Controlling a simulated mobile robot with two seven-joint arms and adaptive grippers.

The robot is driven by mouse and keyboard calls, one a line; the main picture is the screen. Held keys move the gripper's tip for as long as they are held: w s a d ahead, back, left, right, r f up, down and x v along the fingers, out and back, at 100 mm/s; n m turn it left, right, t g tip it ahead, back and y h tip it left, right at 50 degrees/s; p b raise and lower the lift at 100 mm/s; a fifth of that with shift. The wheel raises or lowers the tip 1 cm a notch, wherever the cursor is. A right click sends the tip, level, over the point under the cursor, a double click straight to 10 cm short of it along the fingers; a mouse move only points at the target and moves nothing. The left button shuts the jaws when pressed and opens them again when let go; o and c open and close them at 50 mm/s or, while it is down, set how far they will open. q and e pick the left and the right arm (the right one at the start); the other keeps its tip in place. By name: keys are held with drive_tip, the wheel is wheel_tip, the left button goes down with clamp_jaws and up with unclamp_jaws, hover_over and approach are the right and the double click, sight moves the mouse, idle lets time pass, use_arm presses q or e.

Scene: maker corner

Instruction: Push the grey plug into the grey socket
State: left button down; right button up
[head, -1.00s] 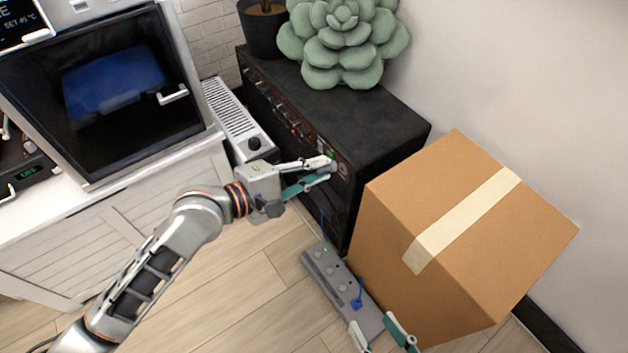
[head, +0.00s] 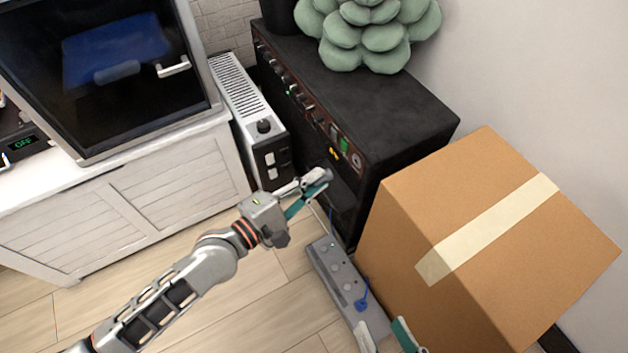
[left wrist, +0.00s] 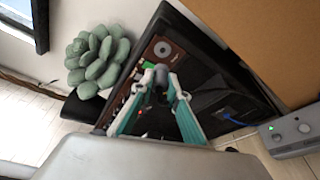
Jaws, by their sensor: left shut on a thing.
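My left gripper (head: 318,178) is shut on a small dark grey thing, apparently the grey plug (left wrist: 160,78), in front of the black amplifier's (head: 385,112) face. The fingers hide most of the plug. A grey ringed round fitting (head: 357,160) is on the amplifier's panel; it also shows just beyond the fingertips in the left wrist view (left wrist: 163,48). The grey power strip (head: 330,268) on the floor has several round grey faces. I cannot tell which is the grey socket. My right gripper (head: 385,338) has its fingers apart at the strip's near end and looks empty.
A cardboard box (head: 490,230) stands close to the right of the amplifier and strip. A white heater (head: 242,110) stands to its left, beside a white cabinet (head: 150,190). A blue plug (head: 362,301) is at the strip. Wooden floor (head: 250,310) left of the strip is clear.

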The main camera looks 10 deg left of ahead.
sight(332, 177)
use_arm(q)
drive_tip(key=shift+w+d, duration=0.55)
drive_tip(key=shift+d, duration=0.2)
drive_tip(key=shift+w+d, duration=0.55)
drive_tip(key=shift+d, duration=0.2)
drive_tip(key=shift+w+d, duration=0.6)
drive_tip(key=shift+d, duration=0.25)
use_arm(e)
drive_tip(key=shift+a+m, duration=0.3)
drive_tip(key=shift+d, duration=0.15)
drive_tip(key=shift+w+r, duration=0.2)
drive_tip(key=shift+r, duration=0.4)
idle(0.4)
use_arm(q)
drive_tip(key=shift+w+d, duration=0.3)
drive_tip(key=shift+d, duration=0.2)
idle(0.5)
drive_tip(key=c, duration=1.9)
unclamp_jaws()
drive_tip(key=v, duration=1.2)
